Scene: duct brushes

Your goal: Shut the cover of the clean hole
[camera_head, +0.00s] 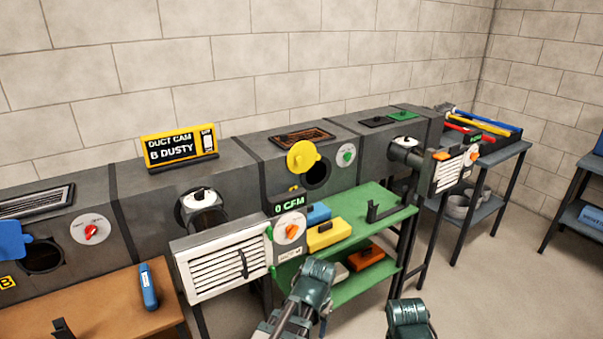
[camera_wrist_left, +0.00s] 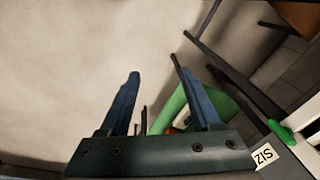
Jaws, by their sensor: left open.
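A round yellow cover (camera_head: 301,157) is swung aside at the upper left of a dark round hole (camera_head: 318,174) in the middle duct section; this hole is uncovered. A blue cover (camera_head: 14,240) is swung to the left of another open hole (camera_head: 42,257), above a yellow B label (camera_head: 7,283). The duct cam display (camera_head: 178,148) reads "B DUSTY". My left gripper (camera_wrist_left: 157,76) is open and empty in the left wrist view, over floor, with a green shelf edge beyond. In the head view only arm parts show; my right gripper's fingers are out of sight.
A white louvred grille (camera_head: 222,265) and a "0 CFM" gauge (camera_head: 290,205) jut out before the duct. A green shelf table (camera_head: 385,207) holds a yellow box (camera_head: 329,235) and a black holder. A brown table (camera_head: 105,307) with a blue device (camera_head: 148,287) stands left.

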